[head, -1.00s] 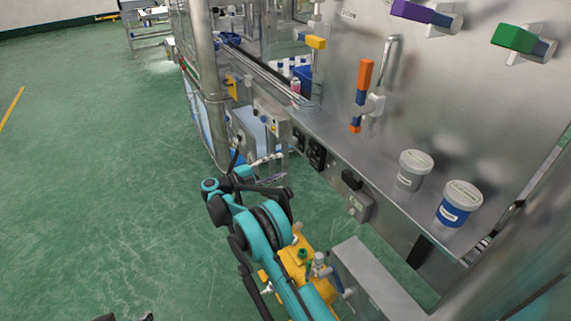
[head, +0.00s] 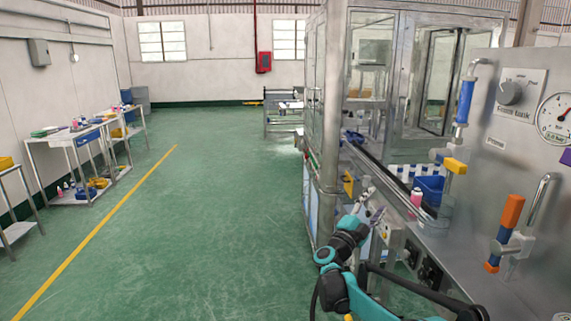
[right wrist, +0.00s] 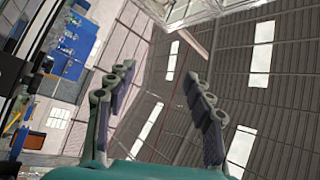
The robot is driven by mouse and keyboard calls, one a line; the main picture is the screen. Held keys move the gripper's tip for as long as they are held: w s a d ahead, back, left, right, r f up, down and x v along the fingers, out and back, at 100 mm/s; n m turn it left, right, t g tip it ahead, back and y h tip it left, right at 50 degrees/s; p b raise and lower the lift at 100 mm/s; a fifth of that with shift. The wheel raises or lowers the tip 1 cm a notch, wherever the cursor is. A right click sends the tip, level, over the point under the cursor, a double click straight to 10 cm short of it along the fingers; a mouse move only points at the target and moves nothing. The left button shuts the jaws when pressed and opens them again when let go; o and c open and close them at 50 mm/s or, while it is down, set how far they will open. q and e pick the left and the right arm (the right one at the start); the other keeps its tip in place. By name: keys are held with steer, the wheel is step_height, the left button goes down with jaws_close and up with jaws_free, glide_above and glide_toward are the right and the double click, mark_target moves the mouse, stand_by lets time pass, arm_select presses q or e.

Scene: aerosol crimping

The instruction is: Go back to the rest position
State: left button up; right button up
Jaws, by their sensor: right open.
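My right gripper (head: 370,204) is at the end of my teal and black arm, right of centre in the head view. It stands in front of the steel machine's side, small and partly merged with the clutter behind it. In the right wrist view, the two fingers of the right gripper (right wrist: 158,82) are spread wide apart. Nothing is between them, and they point up toward the roof. My left gripper is not in view.
The steel machine (head: 326,130) and its panel with an orange-and-blue valve handle (head: 505,228) fill the right side. A pink bottle (head: 416,198) stands by a blue bin (head: 430,188). Shelved tables (head: 55,145) line the left wall. The green floor between is clear.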

steer(key=s+a+r+n+t+y, duration=0.2)
steer(key=a+r+n+t+y, duration=0.25)
steer(key=r+n+y, duration=0.2)
steer(key=s+a+f+n+g+y, duration=0.1)
steer(key=s+a+f+n+y, duration=0.1)
steer(key=s+a+n+y, duration=0.65)
steer(key=s+d+f+n+g, duration=0.1)
steer(key=s+f+n+g, duration=0.2)
steer(key=s+f, duration=1)
steer(key=s+d+f+n+g, duration=0.2)
steer(key=s+f+g, duration=0.7)
steer(key=s, duration=1)
step_height(320, 180, down, 4)
steer(key=shift+s+n+y, duration=0.3)
steer(key=shift+s+n, duration=0.1)
steer(key=shift+n, duration=0.2)
steer(key=shift+a, duration=0.1)
